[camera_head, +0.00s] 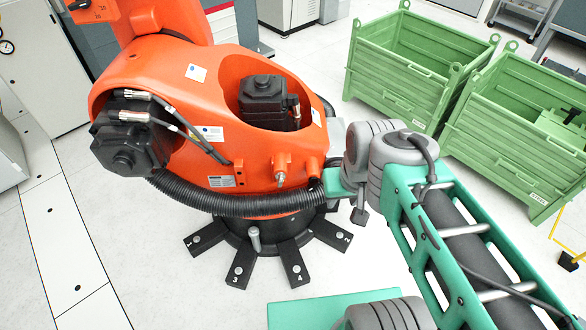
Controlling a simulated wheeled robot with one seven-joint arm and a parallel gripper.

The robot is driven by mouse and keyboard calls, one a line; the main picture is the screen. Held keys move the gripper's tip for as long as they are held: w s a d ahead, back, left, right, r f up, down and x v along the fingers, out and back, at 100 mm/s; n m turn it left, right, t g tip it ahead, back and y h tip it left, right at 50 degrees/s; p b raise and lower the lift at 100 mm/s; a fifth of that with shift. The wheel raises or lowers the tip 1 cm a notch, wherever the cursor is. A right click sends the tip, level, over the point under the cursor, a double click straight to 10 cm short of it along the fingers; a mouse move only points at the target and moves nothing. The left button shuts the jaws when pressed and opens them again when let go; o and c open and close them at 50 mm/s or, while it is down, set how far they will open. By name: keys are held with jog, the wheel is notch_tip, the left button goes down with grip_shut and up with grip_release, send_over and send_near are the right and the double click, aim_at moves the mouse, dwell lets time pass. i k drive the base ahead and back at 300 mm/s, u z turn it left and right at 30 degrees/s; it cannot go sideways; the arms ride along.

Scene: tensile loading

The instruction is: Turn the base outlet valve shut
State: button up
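A big orange machine (230,150) stands on a round dark base with numbered black feet. A small silver fitting (281,177) sticks out of an orange lug on its lower front; it may be the base outlet valve, but I cannot tell for sure, nor read its setting. A short grey post (254,240) stands at the base below. The end of my teal and grey arm is close to the right side of the machine. A small dark part there, seemingly my gripper (360,214), is right of the fitting and apart from it. Its fingers cannot be made out.
A thick black ribbed hose (220,205) wraps around the lower orange body. Two green metal crates (405,85) (490,155) stand at the upper right. A yellow frame (560,235) is at the right edge. White floor is free at the front left.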

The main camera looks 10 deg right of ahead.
aim_at(280, 177)
jog(key=u, duration=1.8)
jog(key=k, duration=0.45)
jog(key=u, duration=0.9)
